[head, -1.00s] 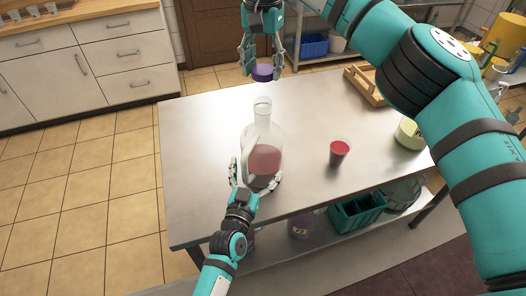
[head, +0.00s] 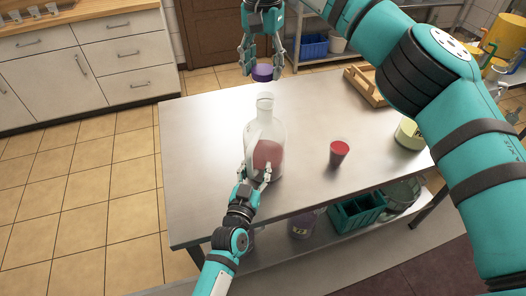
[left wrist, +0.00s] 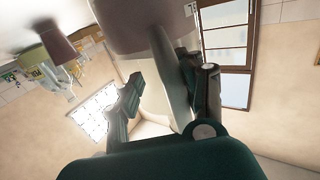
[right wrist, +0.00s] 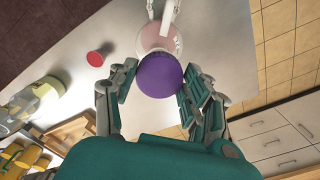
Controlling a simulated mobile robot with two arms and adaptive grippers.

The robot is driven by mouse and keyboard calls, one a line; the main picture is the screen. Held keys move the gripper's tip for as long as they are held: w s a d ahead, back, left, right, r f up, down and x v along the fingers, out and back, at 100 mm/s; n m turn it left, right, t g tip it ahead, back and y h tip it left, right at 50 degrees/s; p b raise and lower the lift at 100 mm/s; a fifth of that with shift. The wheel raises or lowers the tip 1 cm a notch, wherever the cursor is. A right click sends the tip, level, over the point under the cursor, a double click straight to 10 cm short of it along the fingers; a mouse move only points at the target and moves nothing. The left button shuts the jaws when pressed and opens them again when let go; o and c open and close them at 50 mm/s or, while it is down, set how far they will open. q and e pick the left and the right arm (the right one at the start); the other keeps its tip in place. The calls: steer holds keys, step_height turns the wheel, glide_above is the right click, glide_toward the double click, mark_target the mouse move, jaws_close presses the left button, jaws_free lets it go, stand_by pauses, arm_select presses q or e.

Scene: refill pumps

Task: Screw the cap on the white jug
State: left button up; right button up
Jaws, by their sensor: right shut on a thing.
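The white jug (head: 265,135) is a clear, pale bottle with reddish liquid, a narrow open neck and a white handle; it stands upright on the table. My left gripper (head: 256,172) is low at its near side. In the left wrist view, the fingers (left wrist: 165,100) stand on either side of the handle (left wrist: 172,80), with a gap visible at the left finger. My right gripper (head: 263,62) is shut on the purple cap (head: 262,73), holding it above the jug's mouth, apart from it. The cap (right wrist: 160,76) hides the mouth in the right wrist view.
A pale green container (head: 408,132) and a wooden tray (head: 365,86) are at the right. The table's left part is clear.

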arm_select(q)
jaws_close()
steer(key=shift+f, duration=0.1)
arm_select(e)
steer(key=shift+w+d+f, duration=0.1)
steer(key=shift+w+f, duration=0.25)
steer(key=shift+f, duration=0.5)
steer(key=shift+w+d+f, duration=0.1)
steer(key=shift+w+f, duration=0.3)
steer(key=shift+f, duration=0.4)
steer(key=shift+w+d+f, duration=0.1)
steer(key=shift+w+f, duration=0.25)
steer(key=shift+f, duration=0.5)
steer(key=shift+f, duration=0.1)
steer(key=shift+f, duration=0.75)
arm_select(q)
steer(key=shift+f, duration=0.1)
arm_select(e)
steer(key=shift+f, duration=0.6)
